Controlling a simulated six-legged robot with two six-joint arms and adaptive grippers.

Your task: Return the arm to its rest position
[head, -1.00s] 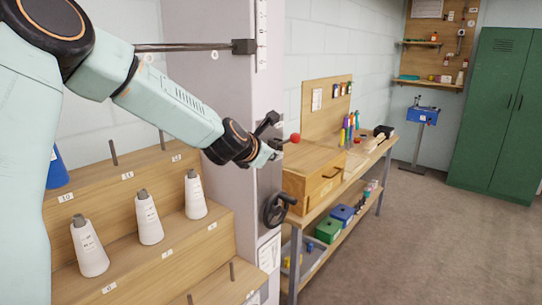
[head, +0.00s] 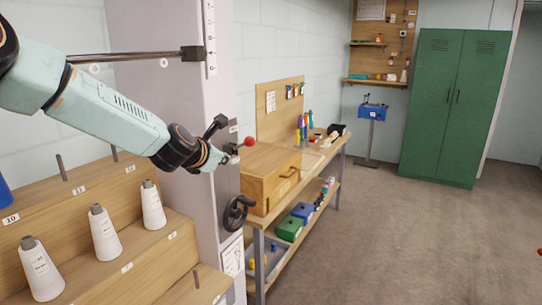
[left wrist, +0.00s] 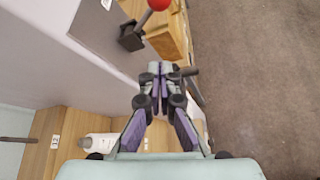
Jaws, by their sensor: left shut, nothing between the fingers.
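My left arm reaches in from the left in the head view. Its gripper (head: 222,158) is beside the grey machine column, just below and left of a red-knobbed lever (head: 248,142). In the left wrist view the gripper's fingers (left wrist: 158,75) are shut together with nothing between them. The red knob (left wrist: 158,4) shows ahead of the fingertips there, apart from them. My right gripper is in neither view.
The grey column (head: 205,220) carries a black handwheel (head: 238,212). White thread cones (head: 105,235) stand on a stepped wooden rack (head: 150,258) at the left. A workbench with a wooden box (head: 265,180) stands behind the column.

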